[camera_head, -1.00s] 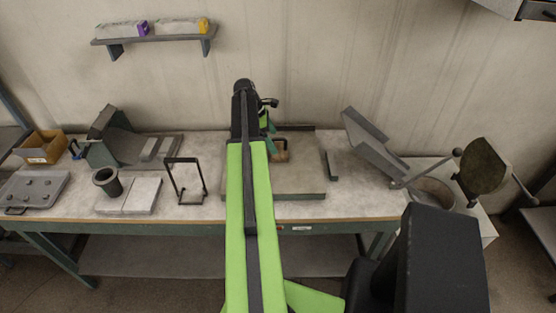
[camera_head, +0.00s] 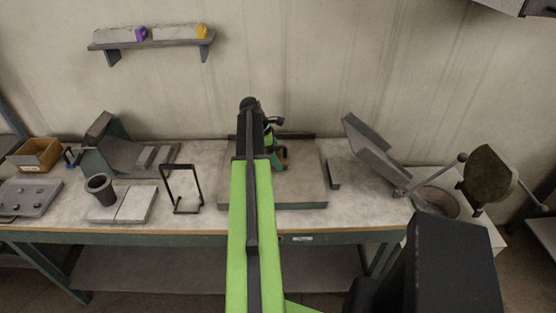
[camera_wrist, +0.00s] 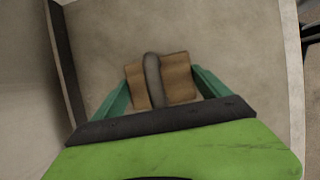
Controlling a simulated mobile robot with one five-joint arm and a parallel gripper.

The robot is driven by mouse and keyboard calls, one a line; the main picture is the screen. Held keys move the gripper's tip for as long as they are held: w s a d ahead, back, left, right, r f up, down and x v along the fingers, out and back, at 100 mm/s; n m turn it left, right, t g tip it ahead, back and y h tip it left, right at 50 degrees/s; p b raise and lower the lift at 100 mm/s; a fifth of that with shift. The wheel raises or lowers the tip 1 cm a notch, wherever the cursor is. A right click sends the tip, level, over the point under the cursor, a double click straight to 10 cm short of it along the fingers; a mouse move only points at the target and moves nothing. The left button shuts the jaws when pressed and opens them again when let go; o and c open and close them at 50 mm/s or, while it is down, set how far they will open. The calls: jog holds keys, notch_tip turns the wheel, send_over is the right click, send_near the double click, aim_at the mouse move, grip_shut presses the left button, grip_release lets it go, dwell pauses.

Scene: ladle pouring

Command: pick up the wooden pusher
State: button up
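The wooden pusher (camera_wrist: 178,78) is a brown block with a rounded grey piece across its middle. In the wrist view it lies on the tray between and just beyond my two green fingers. My gripper (camera_wrist: 161,82) is open, with one finger on either side of it. I cannot tell whether the fingers touch the wood. In the head view my gripper (camera_head: 270,140) is over the tray, and only a small part of the pusher (camera_head: 282,158) shows beside my arm. The rest of it is hidden behind my arm.
The pusher lies on a shallow grey tray (camera_head: 305,190) with raised edges on the workbench. Left of it stand a black wire frame (camera_head: 181,190) and a dark cup (camera_head: 100,187). Right are a tilted grey chute (camera_head: 372,150) and a round pot (camera_head: 437,202).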

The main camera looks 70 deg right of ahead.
jog(key=c, duration=1.2)
